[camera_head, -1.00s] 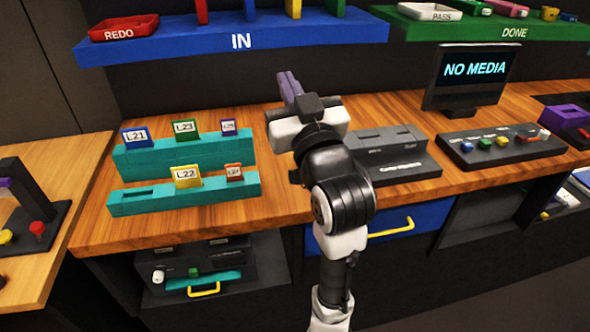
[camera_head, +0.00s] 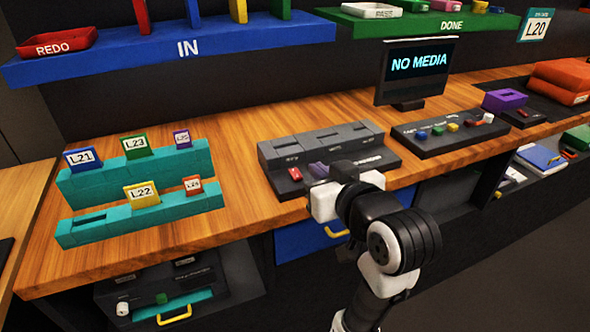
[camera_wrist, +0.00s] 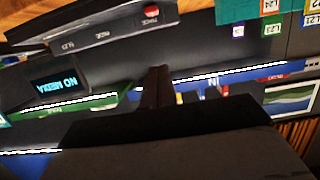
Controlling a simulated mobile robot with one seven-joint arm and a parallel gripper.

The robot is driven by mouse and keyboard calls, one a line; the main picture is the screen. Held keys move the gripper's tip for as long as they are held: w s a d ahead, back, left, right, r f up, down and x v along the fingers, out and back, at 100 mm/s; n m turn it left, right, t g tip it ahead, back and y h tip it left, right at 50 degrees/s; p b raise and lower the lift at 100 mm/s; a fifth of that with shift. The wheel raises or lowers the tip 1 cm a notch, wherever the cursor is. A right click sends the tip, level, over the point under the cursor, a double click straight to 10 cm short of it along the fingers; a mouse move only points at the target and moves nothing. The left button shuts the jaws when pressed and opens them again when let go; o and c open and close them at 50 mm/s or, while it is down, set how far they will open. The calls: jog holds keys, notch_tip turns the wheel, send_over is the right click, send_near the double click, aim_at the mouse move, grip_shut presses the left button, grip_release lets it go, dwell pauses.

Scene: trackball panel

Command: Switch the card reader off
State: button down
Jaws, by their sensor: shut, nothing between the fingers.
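The card reader (camera_head: 325,142) is a dark grey stepped box on the wooden bench, with slots along its raised back and a lower front ledge. A small red switch (camera_head: 295,174) sits at the left end of that ledge; its exact position is too small to tell.
Teal racks (camera_head: 135,175) with labelled cards stand left of the reader. A panel with coloured buttons (camera_head: 450,132) and a monitor (camera_head: 416,70) reading NO MEDIA are to the right. A blue shelf (camera_head: 170,55) and green shelf (camera_head: 430,25) hang above.

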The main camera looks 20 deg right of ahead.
jog(key=shift+w, duration=0.15)
jog(key=p, duration=0.3)
send_over(298, 177)
notch_tip(298, 177, down, 2)
jog(key=shift+a+f, duration=0.1)
jog(key=shift+f, duration=0.05)
notch_tip(298, 177, down, 2)
jog(key=shift+f, duration=1.05)
jog(key=shift+r+p, duration=0.1)
jog(key=shift+p, duration=0.65)
jog(key=shift+f+g, duration=0.3)
jog(key=shift+r, duration=0.1)
